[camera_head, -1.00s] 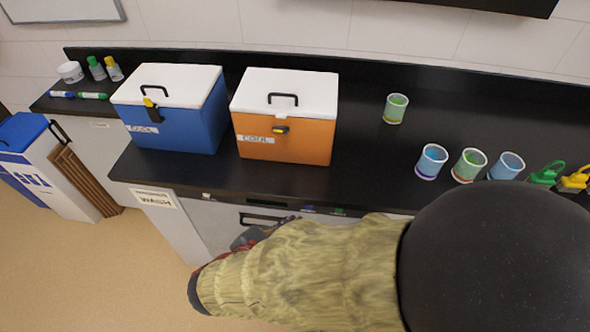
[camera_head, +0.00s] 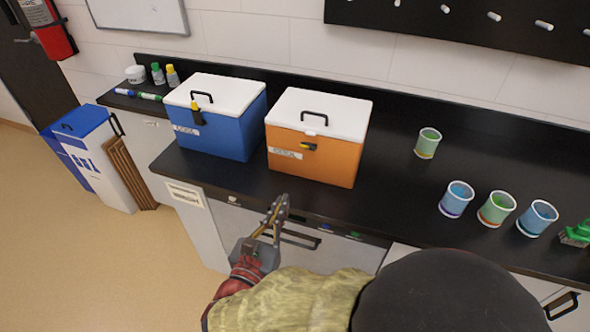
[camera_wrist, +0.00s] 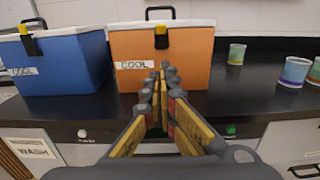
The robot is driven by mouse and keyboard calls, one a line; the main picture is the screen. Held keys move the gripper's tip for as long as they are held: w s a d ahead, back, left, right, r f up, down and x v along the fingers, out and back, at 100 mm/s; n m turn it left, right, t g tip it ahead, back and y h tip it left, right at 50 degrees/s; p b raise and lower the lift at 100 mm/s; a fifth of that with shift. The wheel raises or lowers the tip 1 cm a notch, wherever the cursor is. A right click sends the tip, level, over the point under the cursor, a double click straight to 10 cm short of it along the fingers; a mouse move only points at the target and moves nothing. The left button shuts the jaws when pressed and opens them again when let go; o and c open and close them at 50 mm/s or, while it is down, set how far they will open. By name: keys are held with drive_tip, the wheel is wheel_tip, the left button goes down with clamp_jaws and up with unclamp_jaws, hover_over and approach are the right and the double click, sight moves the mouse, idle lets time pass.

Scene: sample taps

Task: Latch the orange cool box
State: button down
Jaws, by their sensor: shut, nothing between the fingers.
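The orange cool box (camera_head: 312,160) stands on the black counter with its white lid (camera_head: 330,108) down. Its black and yellow latch (camera_head: 308,146) sticks out from the front face, below a small catch on the lid edge, and looks clear of that catch. In the wrist view the latch (camera_wrist: 161,38) shows at the top of the box front, above the COOL label. My gripper (camera_head: 283,201) is shut and empty, in front of the box near the counter's front edge, apart from box and latch. In the wrist view its fingertips (camera_wrist: 166,68) overlap the lower box front.
A blue cool box (camera_head: 225,130) stands close on the left, its latch (camera_head: 196,113) upright against the lid edge. Several cups, including a green one (camera_head: 428,143), stand to the right. Drawer fronts with a handle (camera_head: 300,238) lie below the counter edge.

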sight(307, 146)
drive_tip(key=r+b+x, duration=0.2)
drive_tip(key=b+x, duration=0.3)
drive_tip(key=x, duration=0.7)
drive_tip(key=shift+w+r, duration=0.35)
drive_tip(key=shift+d+r+p, duration=0.1)
drive_tip(key=shift+r+p, duration=0.05)
drive_tip(key=shift+p, duration=0.25)
drive_tip(key=shift+r+g+p, duration=0.15)
drive_tip(key=shift+g+p, duration=0.15)
drive_tip(key=shift+p, duration=0.35)
